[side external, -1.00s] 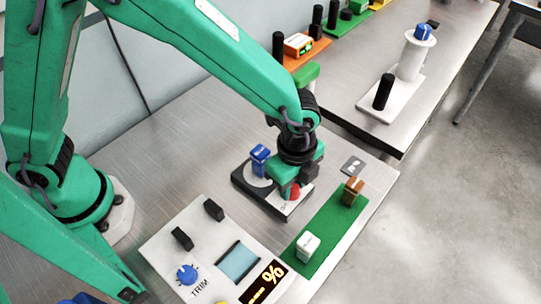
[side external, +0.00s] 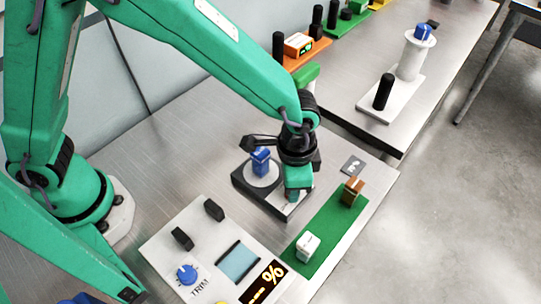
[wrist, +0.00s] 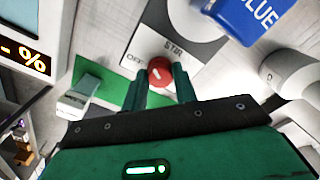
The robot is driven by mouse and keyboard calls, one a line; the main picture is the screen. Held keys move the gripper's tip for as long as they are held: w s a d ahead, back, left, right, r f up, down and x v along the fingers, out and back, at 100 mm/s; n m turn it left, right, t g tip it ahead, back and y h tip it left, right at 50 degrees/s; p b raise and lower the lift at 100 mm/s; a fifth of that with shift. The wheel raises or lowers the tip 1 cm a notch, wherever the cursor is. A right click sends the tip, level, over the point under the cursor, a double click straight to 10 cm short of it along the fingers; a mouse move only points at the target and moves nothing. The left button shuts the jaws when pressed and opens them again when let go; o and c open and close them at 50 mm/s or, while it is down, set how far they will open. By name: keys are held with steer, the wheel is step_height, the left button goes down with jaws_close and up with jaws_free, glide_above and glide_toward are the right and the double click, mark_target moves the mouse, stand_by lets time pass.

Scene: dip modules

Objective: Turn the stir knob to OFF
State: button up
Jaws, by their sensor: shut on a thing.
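The red stir knob (wrist: 160,71) sits between the two fingertips of my gripper (wrist: 160,88) in the wrist view, and the gripper is shut on it. A short white mark shows on the knob's top; I cannot tell exactly where it points. The word OFF (wrist: 132,61) is printed to the knob's left and STIR (wrist: 174,47) above it, on the light face of the stirrer unit. In the side view my gripper (side external: 298,196) is down at the front of the dark-edged stirrer unit (side external: 243,184) and hides the knob.
A blue block (side external: 260,160) labelled BLUE stands on the unit's round plate close to my gripper. A green mat (side external: 330,229) holds a white block (side external: 307,246) and a brown block (side external: 352,190). The control panel with a percent display (side external: 263,283) is at the front.

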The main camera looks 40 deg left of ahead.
steer(key=n, duration=0.6)
stand_by(0.5)
steer(key=o, duration=1)
steer(key=shift+r, duration=0.2)
steer(key=shift+r, duration=3.75)
